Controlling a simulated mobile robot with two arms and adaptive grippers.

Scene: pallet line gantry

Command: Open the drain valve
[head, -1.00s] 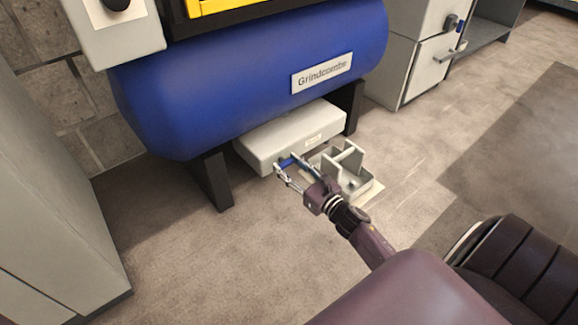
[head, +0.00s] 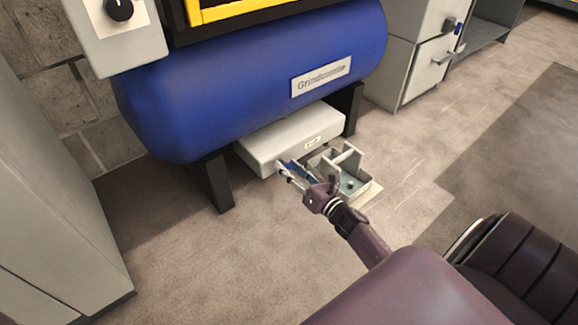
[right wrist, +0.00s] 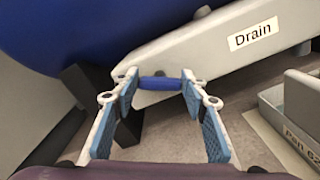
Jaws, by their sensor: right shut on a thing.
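A pale grey drain box (head: 270,145) sits low under the blue tank, and its "Drain" label (right wrist: 253,33) shows in the right wrist view. A short blue valve handle (right wrist: 160,84) lies crosswise at the front of this box. My right gripper (head: 281,167) is at the front face of the box. In the right wrist view my right gripper (right wrist: 160,86) has one fingertip at each end of the blue handle and is shut on it. The valve body behind the handle is mostly hidden. My left gripper is not in view.
The blue tank (head: 240,85) hangs over the box on black legs (head: 215,180). A grey open tray with dividers (head: 358,182) stands on the floor just right of my gripper. A grey cabinet (head: 50,210) is at left.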

